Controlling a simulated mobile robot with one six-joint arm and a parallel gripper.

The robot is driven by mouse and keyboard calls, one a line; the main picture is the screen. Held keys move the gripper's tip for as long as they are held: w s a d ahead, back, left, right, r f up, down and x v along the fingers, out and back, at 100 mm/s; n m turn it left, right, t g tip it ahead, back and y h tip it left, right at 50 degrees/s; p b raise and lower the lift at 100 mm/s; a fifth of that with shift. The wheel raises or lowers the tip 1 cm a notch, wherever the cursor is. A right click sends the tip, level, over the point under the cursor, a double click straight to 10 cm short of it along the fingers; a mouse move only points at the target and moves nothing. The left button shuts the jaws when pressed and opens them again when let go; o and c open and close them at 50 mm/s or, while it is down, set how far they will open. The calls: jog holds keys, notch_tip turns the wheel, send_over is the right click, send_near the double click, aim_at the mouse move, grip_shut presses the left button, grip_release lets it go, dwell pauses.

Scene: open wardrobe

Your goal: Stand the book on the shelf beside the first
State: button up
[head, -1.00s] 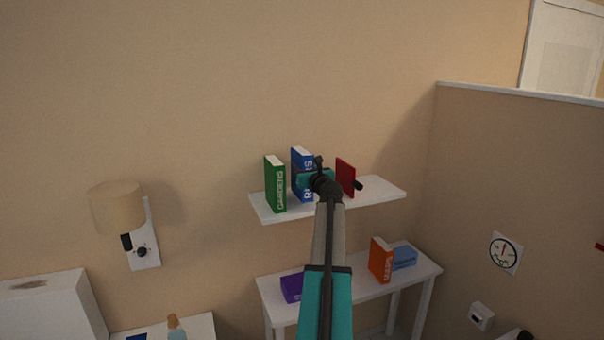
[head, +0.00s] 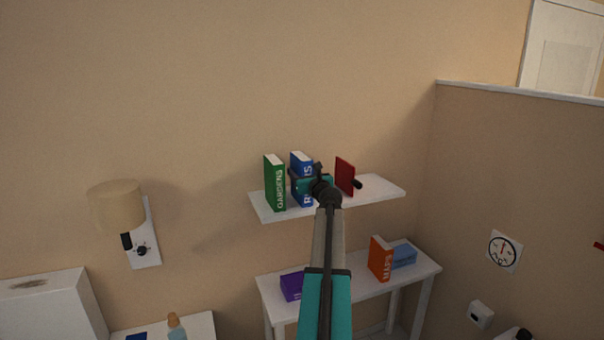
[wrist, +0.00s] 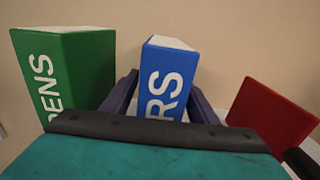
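The blue book (head: 301,160) stands upright on the white wall shelf (head: 378,195), just right of the green GARDENS book (head: 275,184), which also stands upright. A narrow gap separates them. My gripper (head: 307,184) is in front of the blue book and hides its middle. In the wrist view, the blue spine (wrist: 166,85) is between my two dark fingers (wrist: 162,95), with narrow gaps showing beside it. The fingers look open around it; the teal hand hides the book's lower part. The green book (wrist: 75,75) is at the left.
A red panel (head: 344,176) with a dark knob stands on the shelf right of the blue book. A lower table holds a purple book (head: 291,287), an orange MAPS book (head: 381,259) and a light blue book (head: 404,256). A lamp (head: 117,207) is on the wall at left.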

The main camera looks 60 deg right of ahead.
jog(key=shift+v, duration=0.8)
jog(key=b+v, duration=0.3)
jog(key=v, duration=0.7)
jog(key=shift+s+r, duration=0.15)
jog(key=shift+a, duration=0.15)
dwell(0.4)
